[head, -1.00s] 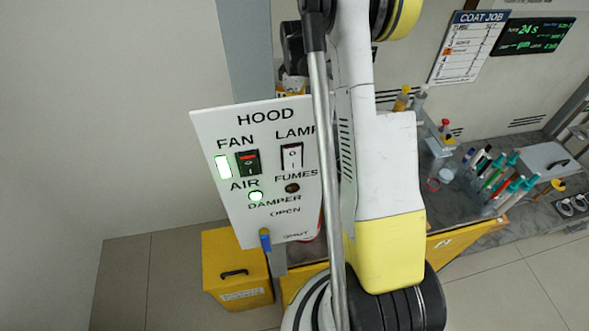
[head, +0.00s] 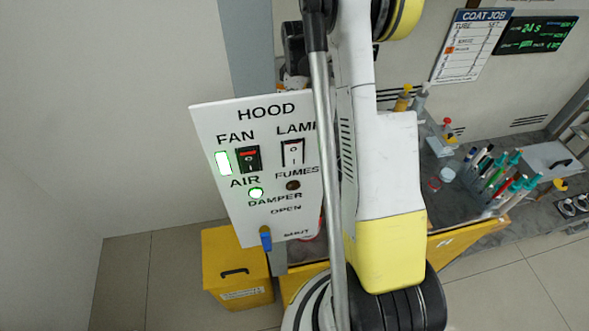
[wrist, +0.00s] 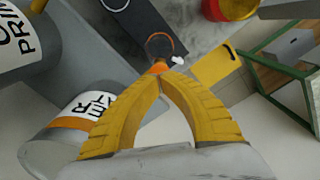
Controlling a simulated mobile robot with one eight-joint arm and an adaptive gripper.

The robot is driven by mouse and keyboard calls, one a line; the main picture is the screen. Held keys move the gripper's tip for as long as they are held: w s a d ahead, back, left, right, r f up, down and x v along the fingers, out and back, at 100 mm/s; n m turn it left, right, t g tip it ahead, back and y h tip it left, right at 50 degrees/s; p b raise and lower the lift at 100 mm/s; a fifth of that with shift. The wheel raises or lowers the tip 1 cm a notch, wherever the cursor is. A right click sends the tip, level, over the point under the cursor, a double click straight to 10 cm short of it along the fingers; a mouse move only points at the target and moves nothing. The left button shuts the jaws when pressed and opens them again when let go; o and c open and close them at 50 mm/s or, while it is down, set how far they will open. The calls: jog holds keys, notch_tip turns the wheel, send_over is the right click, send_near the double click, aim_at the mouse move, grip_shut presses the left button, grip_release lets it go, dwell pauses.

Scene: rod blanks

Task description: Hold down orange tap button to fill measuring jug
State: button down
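In the wrist view my gripper (wrist: 165,76) has two yellow fingers that come together at the tips. A small orange piece (wrist: 157,68), possibly the tap button, shows right at the fingertips. I cannot tell whether the tips press on it or only overlap it. A small white part (wrist: 178,62) sits beside it. A thin round rim (wrist: 160,45) shows just past the tips; it may be the measuring jug, and its level is not readable. A grey metal container (wrist: 45,155) with an orange-banded label lies left of the fingers. In the head view my arm hides the gripper and tap.
A second labelled container (wrist: 22,45) is at the upper left of the wrist view. A red and yellow pot (wrist: 232,8) is at the top. In the head view, a white HOOD panel (head: 225,190) stands left of my arm, and coloured tubes (head: 505,180) stand right.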

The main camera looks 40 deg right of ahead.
jog(key=shift+s+d+f+b, duration=0.15)
jog(key=shift+s+f+b, duration=0.05)
jog(key=shift+f+b, duration=0.85)
jog(key=shift+s+d+f+b, duration=0.1)
jog(key=shift+s+f+b, duration=0.05)
jog(key=shift+f+b, duration=0.85)
dwell(5.9)
